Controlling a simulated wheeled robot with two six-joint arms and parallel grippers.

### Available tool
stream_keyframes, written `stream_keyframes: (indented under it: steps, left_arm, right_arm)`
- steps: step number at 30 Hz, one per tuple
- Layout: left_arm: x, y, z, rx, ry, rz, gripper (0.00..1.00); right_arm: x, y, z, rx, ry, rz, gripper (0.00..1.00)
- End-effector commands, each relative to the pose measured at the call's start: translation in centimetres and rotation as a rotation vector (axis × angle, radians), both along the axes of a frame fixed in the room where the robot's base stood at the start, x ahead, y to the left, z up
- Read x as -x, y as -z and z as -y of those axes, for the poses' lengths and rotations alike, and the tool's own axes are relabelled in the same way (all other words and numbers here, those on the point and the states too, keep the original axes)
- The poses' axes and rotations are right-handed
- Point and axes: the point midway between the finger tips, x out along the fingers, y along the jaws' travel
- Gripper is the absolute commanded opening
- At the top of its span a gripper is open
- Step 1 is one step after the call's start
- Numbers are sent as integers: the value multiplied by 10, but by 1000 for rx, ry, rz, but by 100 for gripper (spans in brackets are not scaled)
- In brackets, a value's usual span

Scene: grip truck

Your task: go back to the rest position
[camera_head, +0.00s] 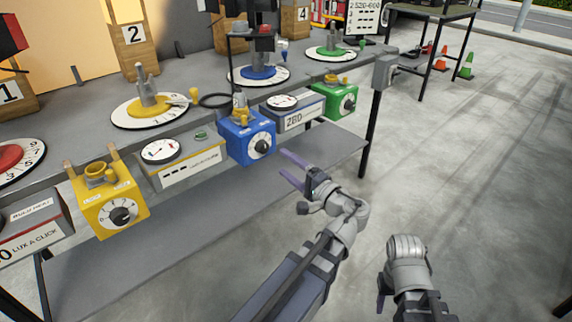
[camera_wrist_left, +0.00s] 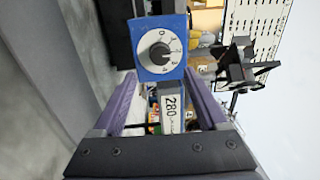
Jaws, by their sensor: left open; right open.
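My left gripper (camera_head: 289,167) is open and empty in front of the bench, to the right of and below the blue dial box (camera_head: 247,138). Its two purple fingers point toward the bench. In the left wrist view the open fingers (camera_wrist_left: 160,78) frame the blue dial box (camera_wrist_left: 158,48) and the 280 display (camera_wrist_left: 170,106) beyond them, with nothing held between. My right gripper (camera_head: 381,291) is low at the right, over the floor and away from the bench. Only a purple finger part shows; its arm hides the rest.
The bench carries a yellow dial box (camera_head: 108,200), a green dial box (camera_head: 335,100) and several round numbered dials. A grey post box (camera_head: 384,72) stands at its right end. A dark table (camera_head: 430,14) and cones (camera_head: 466,67) are farther back. The floor at right is clear.

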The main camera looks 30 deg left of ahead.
Motion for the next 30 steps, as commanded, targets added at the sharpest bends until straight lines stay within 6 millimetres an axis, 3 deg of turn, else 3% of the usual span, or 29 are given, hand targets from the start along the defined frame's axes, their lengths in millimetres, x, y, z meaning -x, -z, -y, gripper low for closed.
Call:
stream_keyframes:
  steps: [9,11,14,17,22,25,30]
  left_arm:
    - [1,3,0,15,-1,-3,75]
    - [3,12,1,54,-3,-12,75]
    - [10,43,8,192,-12,-45,75]
    - [24,88,25,397,-26,-104,75]
    - [54,161,79,764,-51,-240,75]
    - [74,189,114,942,-61,-321,75]
    - [103,216,167,1175,-72,-443,75]
  right_arm:
    - [0,0,0,0,0,0,50]
    - [0,0,0,0,0,0,50]
    - [0,0,0,0,0,0,50]
    - [0,0,0,0,0,0,50]
    - [0,0,0,0,0,0,50]
    - [0,0,0,0,0,0,50]
    - [0,0,0,0,0,0,50]
